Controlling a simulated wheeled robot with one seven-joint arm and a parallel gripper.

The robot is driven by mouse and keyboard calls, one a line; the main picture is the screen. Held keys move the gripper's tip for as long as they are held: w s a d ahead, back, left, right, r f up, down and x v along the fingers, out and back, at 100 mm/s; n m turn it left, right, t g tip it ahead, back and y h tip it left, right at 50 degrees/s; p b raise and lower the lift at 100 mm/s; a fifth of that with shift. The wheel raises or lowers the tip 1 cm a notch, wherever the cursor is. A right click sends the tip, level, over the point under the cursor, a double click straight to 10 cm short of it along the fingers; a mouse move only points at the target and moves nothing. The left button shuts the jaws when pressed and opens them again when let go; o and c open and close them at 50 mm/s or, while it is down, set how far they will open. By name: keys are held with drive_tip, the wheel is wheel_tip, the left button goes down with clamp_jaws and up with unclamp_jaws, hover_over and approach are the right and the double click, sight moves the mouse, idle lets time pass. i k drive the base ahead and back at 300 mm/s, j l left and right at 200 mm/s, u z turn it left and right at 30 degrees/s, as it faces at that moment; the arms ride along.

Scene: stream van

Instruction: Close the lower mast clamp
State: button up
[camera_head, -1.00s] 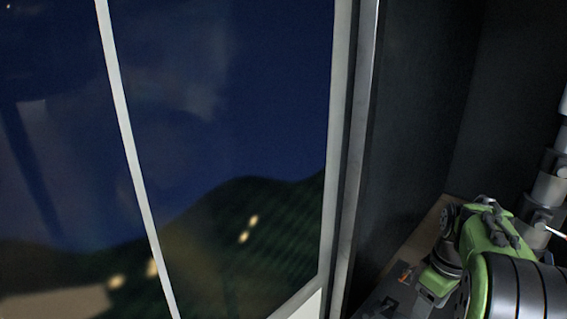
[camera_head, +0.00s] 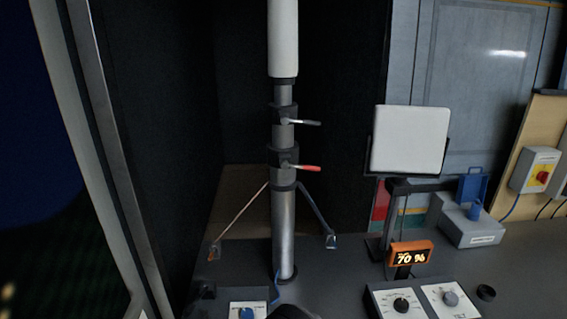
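The telescopic mast (camera_head: 284,225) stands upright left of centre, with grey tube sections and a wide white section on top. The lower mast clamp (camera_head: 281,158) is a dark collar around it, with a red-tipped lever (camera_head: 306,168) sticking out to the right, roughly level. Whether this clamp is open or closed I cannot tell.
Two stays slope from the mast to feet on the dark counter (camera_head: 345,285). To the right are a white flat panel (camera_head: 410,140) on a stand, an orange display (camera_head: 410,253) reading 70 %, knob boxes (camera_head: 401,304) and a grey box (camera_head: 470,228). A window frame (camera_head: 85,120) borders the left.

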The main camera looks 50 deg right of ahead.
sight(285, 165)
drive_tip(key=z, duration=1.5)
